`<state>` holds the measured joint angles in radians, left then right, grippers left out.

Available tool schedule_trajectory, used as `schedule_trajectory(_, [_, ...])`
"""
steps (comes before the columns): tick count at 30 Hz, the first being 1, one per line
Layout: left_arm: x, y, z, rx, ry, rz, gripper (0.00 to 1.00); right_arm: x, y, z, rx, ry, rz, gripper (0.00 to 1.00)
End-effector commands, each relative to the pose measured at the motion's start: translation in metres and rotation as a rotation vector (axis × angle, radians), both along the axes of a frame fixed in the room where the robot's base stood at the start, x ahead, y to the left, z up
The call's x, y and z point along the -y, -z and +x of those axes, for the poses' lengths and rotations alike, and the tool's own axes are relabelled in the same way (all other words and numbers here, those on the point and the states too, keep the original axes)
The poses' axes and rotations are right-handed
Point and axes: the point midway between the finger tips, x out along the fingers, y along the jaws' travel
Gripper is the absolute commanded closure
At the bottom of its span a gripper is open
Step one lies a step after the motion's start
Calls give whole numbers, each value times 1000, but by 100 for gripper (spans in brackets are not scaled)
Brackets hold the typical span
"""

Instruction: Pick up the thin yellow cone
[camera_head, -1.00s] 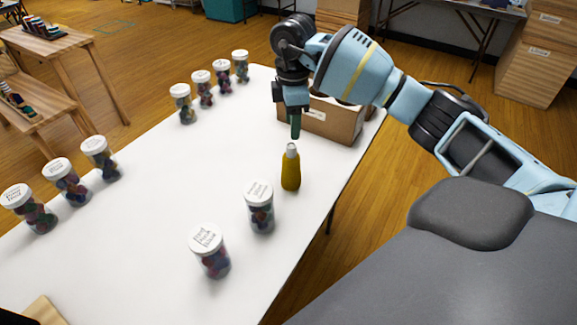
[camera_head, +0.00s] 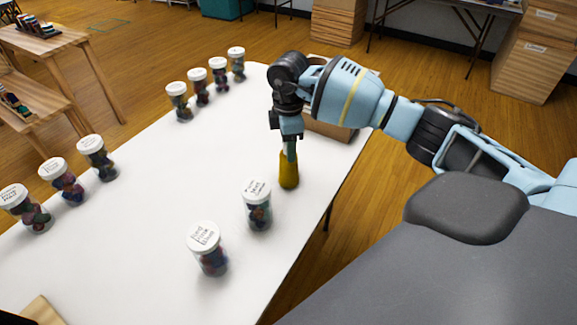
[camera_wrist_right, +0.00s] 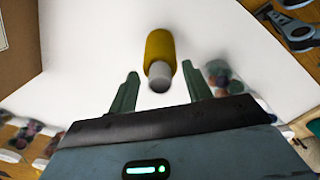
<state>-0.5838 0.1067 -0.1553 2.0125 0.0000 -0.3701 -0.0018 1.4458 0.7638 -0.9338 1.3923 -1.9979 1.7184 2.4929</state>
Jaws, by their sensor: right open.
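The thin yellow cone (camera_head: 289,173) stands upright on the white table, near its right edge. It is yellow with a pale tip, like a bottle. In the right wrist view the cone (camera_wrist_right: 160,50) lies ahead of and between the two green fingers, its pale tip towards me. My right gripper (camera_head: 290,148) points down at the cone's top and hides its tip in the head view. In the right wrist view my right gripper (camera_wrist_right: 159,90) is open, with a gap on both sides of the cone. My left gripper is not in view.
Two lidded jars, one nearer (camera_head: 208,250) and one close to the cone (camera_head: 257,205), stand in front of it. A cardboard box (camera_head: 335,131) is behind the gripper. Several more jars line the table's left and far sides. The table's middle (camera_head: 170,170) is clear.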

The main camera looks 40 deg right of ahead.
Motion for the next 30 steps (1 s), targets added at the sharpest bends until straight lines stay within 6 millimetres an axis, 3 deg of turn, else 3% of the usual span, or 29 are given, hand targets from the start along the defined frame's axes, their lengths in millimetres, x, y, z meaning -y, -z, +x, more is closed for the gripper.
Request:
schedule_trajectory(2, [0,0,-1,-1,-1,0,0,0,0,0,0,0,0,51])
schedule_trajectory(14, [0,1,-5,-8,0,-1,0,0,-1,0,0,-1,0,100])
schedule_trajectory(24, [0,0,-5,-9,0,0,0,0,-3,0,1,-1,0,100])
schedule_trajectory(30, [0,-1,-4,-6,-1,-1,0,0,-30,1,6,-1,1,100])
